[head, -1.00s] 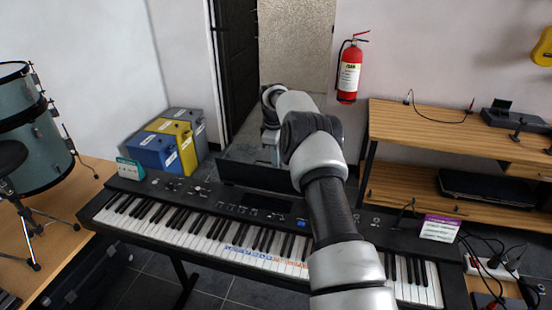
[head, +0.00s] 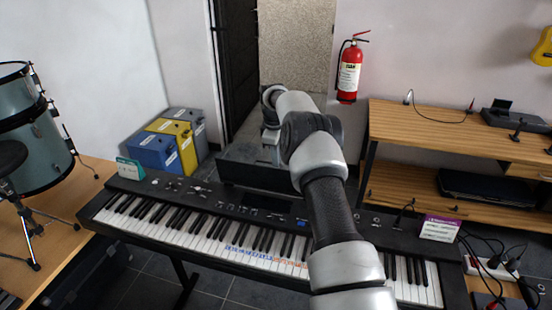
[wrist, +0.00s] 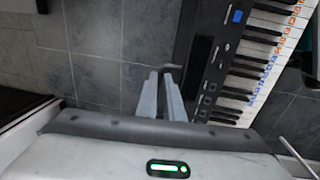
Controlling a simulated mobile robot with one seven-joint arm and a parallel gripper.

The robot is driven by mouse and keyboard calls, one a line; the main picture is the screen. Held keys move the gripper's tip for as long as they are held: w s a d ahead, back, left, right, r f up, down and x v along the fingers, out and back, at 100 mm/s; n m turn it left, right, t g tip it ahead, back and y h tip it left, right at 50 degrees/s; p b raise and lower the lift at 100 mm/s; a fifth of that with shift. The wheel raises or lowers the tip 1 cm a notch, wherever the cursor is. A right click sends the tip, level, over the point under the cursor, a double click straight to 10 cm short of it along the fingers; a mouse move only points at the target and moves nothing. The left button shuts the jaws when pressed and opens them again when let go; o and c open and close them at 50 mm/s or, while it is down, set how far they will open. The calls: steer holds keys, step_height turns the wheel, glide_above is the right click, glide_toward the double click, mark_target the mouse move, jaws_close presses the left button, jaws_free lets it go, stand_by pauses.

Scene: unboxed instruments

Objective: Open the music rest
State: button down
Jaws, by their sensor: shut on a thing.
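The music rest (head: 250,174) is a dark, thin panel along the back edge of the black keyboard (head: 190,193). In the head view it stands raised, and my arm covers its right end. My gripper (wrist: 166,75) shows in the wrist view as two pale fingers close together, beside the keyboard's back edge. The fingers are shut on a thin dark piece at their tips, which appears to be the edge of the music rest (wrist: 170,67). In the head view the fingertips are not clear, behind the panel.
Blue, yellow and grey boxes (head: 172,140) stand at the back left. A wooden shelf unit (head: 420,130) is at the right, and a fire extinguisher (head: 349,72) hangs on the wall. A drum (head: 40,145) is at the left. Grey floor lies behind the keyboard.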

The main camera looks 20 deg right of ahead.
steer(key=shift+w+d+f+p, duration=0.1)
steer(key=shift+w+d+p, duration=0.4)
steer(key=shift+w+p, duration=0.5)
steer(key=shift+s, duration=0.15)
steer(key=c, duration=1.9)
jaws_free()
steer(key=shift+o, duration=0.2)
step_height(320, 180, up, 17)
steer(key=s+a, duration=0.1)
steer(key=s, duration=0.1)
steer(key=shift+a, duration=0.2)
